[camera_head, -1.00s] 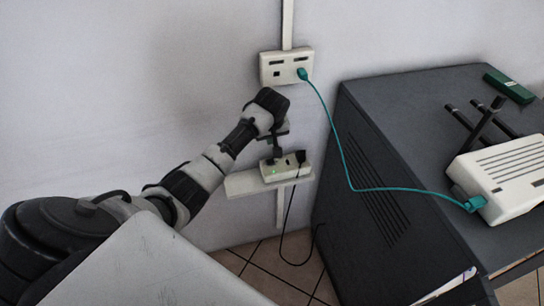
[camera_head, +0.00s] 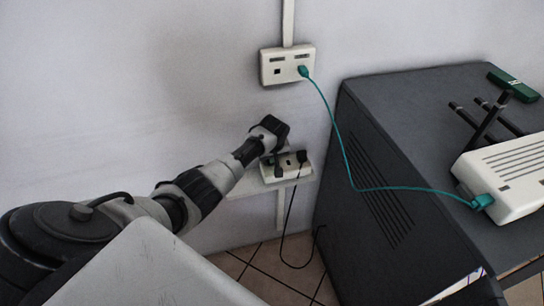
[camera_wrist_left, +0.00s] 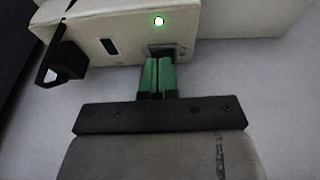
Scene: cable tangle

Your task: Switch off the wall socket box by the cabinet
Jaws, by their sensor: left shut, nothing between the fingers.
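The white socket box (camera_head: 298,174) sits low on the wall, left of the cabinet (camera_head: 365,190). A black plug (camera_head: 302,156) is in its right part in the head view. In the left wrist view the box (camera_wrist_left: 125,28) shows a lit green light (camera_wrist_left: 158,20), a dark slot and a dark recessed square (camera_wrist_left: 165,50), perhaps the switch. My left gripper (camera_head: 278,172) is shut and empty at the box. Its green fingertips (camera_wrist_left: 158,72) are together at the recessed square and partly cover it; I cannot tell if they press it. My right gripper is not in view.
A second wall box (camera_head: 287,68) above holds a teal cable (camera_head: 350,170) that runs to a white router (camera_head: 505,175) on the cabinet. A black cable (camera_head: 284,235) hangs from the lower box's plug. A green object (camera_head: 513,85) lies on the cabinet.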

